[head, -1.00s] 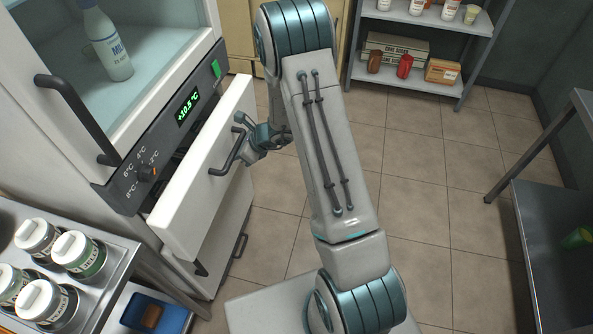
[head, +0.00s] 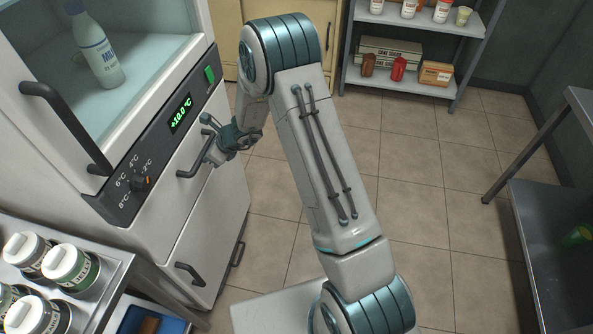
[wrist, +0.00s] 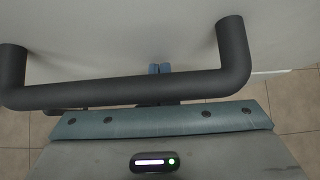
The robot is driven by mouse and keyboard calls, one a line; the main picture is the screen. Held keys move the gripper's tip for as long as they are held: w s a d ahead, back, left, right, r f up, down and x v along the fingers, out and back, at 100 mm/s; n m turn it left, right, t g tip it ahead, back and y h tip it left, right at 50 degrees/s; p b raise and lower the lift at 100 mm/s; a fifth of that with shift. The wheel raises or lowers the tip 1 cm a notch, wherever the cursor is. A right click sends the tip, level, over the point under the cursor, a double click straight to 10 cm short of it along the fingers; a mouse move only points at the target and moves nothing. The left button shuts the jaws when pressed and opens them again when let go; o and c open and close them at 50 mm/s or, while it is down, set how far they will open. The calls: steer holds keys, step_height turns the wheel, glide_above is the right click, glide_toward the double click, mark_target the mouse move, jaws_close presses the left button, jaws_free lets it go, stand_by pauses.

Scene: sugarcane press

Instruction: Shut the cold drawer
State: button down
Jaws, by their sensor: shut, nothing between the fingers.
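The cold drawer (head: 168,200) is the white front panel below the control strip of the white fridge. Its front now looks flush with the cabinet, with no gap that I can see. Its dark bar handle (head: 193,163) faces the room. My gripper (head: 208,145) is shut and empty at the drawer front, right by the handle. In the wrist view the handle (wrist: 130,92) crosses the picture, and the blue fingertips (wrist: 160,69) show just beyond its bar, against or very close to the pale drawer front (wrist: 110,35). Exact contact is hard to tell.
The green display (head: 180,113) reads +10.0 °C, beside a dial (head: 141,183). A milk bottle (head: 97,50) stands behind the fridge glass. A steel rack of jars (head: 70,268) is at lower left. A shelf (head: 410,88) and a steel table (head: 545,225) stand right, with clear floor between.

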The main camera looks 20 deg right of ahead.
steer(key=shift+a+r, duration=0.25)
steer(key=shift+a, duration=0.15)
steer(key=s+d+r, duration=0.5)
steer(key=d+r, duration=0.1)
steer(key=d, duration=0.4)
steer(key=shift+s+d+r+b, duration=0.25)
steer(key=shift+r+b, duration=0.05)
steer(key=shift+r, duration=0.05)
